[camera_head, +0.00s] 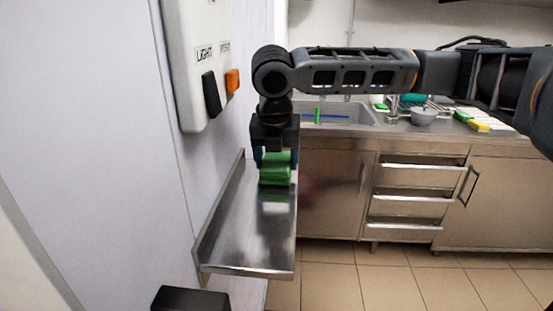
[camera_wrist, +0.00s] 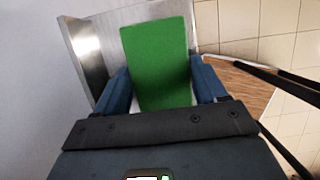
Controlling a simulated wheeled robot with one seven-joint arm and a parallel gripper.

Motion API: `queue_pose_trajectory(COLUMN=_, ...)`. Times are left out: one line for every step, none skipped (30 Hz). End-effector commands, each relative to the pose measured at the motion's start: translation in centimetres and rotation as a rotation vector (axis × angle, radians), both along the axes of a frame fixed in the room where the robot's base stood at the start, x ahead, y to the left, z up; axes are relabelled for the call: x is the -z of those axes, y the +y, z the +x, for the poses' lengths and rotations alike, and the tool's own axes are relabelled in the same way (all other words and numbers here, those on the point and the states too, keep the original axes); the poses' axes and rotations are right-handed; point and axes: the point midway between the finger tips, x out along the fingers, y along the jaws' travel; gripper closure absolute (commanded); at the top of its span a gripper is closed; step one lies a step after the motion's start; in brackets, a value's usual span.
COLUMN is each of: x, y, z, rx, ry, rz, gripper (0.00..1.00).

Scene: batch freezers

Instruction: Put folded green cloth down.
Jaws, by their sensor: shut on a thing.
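The folded green cloth (camera_head: 275,170) is held in my gripper (camera_head: 275,157) over the steel wall shelf (camera_head: 235,258). In the wrist view, the cloth (camera_wrist: 158,62) is between the two blue fingers of my gripper (camera_wrist: 160,92), which are shut on it. The shelf (camera_wrist: 88,48) shows behind and to the left of the cloth there. The cloth's underside is very near the shelf surface; I cannot tell whether they touch. The cloth hides part of the shelf below it.
A white wall panel with a black switch (camera_head: 211,95) and an orange switch (camera_head: 232,80) is above the shelf at left. A counter with a sink (camera_head: 340,113) and drawers (camera_head: 408,207) stands behind. The shelf's front part is bare. A black box (camera_head: 190,299) is below.

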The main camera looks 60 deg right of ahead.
Motion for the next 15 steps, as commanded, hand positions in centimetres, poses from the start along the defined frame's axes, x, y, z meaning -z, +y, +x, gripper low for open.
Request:
queue_pose_trajectory(x=0.33, y=-0.02, z=0.00, rx=0.001, ry=-0.001, rz=-0.001, gripper=0.63)
queue_pose_trajectory(x=0.48, y=-0.03, z=0.00, rx=0.001, ry=-0.001, rz=-0.001, gripper=0.63)
queue_pose_trajectory(x=0.60, y=-0.04, z=-0.01, rx=0.001, ry=-0.001, rz=-0.001, gripper=0.63)
queue_pose_trajectory(x=0.64, y=-0.04, z=-0.01, rx=0.001, ry=-0.001, rz=-0.002, gripper=0.63)
queue_pose_trajectory(x=0.64, y=-0.04, z=-0.01, rx=0.001, ry=-0.001, rz=-0.002, gripper=0.63)
queue_pose_trajectory(x=0.63, y=-0.04, z=-0.01, rx=0.001, ry=-0.001, rz=-0.002, gripper=0.63)
queue_pose_trajectory(x=0.63, y=-0.04, z=-0.01, rx=0.001, ry=-0.001, rz=-0.002, gripper=0.63)
queue_pose_trajectory(x=0.63, y=-0.04, z=-0.01, rx=0.001, ry=-0.001, rz=-0.002, gripper=0.63)
queue_pose_trajectory(x=0.63, y=-0.04, z=-0.01, rx=0.001, ry=-0.001, rz=-0.002, gripper=0.63)
queue_pose_trajectory(x=0.65, y=-0.04, z=-0.01, rx=0.001, ry=-0.001, rz=-0.002, gripper=0.63)
queue_pose_trajectory(x=0.70, y=-0.04, z=-0.01, rx=0.001, ry=-0.001, rz=-0.001, gripper=0.63)
queue_pose_trajectory(x=0.83, y=-0.03, z=-0.01, rx=0.001, ry=-0.001, rz=-0.001, gripper=0.63)
queue_pose_trajectory(x=0.93, y=-0.04, z=-0.01, rx=0.001, ry=-0.001, rz=-0.001, gripper=0.63)
queue_pose_trajectory(x=1.02, y=-0.03, z=-0.01, rx=0.001, ry=-0.001, rz=-0.001, gripper=0.63)
queue_pose_trajectory(x=0.90, y=-0.05, z=-0.01, rx=0.000, ry=0.000, rz=-0.001, gripper=0.25)
